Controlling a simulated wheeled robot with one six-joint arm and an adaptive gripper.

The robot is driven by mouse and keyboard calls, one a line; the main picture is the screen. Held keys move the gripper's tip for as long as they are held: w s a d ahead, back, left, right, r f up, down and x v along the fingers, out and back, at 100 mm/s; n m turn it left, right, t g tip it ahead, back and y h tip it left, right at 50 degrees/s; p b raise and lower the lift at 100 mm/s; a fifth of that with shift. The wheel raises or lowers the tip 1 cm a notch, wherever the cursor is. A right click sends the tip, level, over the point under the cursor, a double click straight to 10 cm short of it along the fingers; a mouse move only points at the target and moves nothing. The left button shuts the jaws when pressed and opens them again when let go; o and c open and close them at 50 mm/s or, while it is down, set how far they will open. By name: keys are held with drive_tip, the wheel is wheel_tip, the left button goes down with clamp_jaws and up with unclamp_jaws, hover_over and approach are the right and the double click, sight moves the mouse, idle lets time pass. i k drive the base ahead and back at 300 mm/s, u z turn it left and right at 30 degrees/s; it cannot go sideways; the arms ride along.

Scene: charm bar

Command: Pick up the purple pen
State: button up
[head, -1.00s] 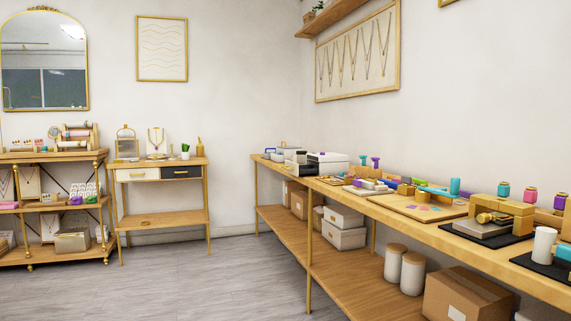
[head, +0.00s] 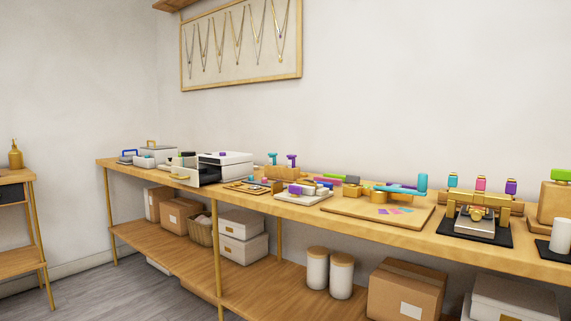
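No thing is clear enough to be named surely as the purple pen. Several small purple items show on the long wooden bench (head: 165,172). A purple-topped upright piece (head: 292,160) stands beside a teal one at the back. A small purple item (head: 295,189) lies on a white tray (head: 312,199). A purple spool-like piece (head: 511,187) stands at the right, beside pink and teal ones. My gripper is not in view.
A white machine (head: 226,163) with an open dark front stands on the bench. A wooden board (head: 350,211) with coloured pieces and a black mat (head: 476,232) lie to the right. Boxes and canisters (head: 317,268) fill the lower shelf. Grey floor (head: 95,297) is clear at lower left.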

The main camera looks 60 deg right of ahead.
sight(291, 159)
drive_tip(key=z, duration=0.7)
drive_tip(key=i, duration=0.95)
drive_tip(key=z, duration=1)
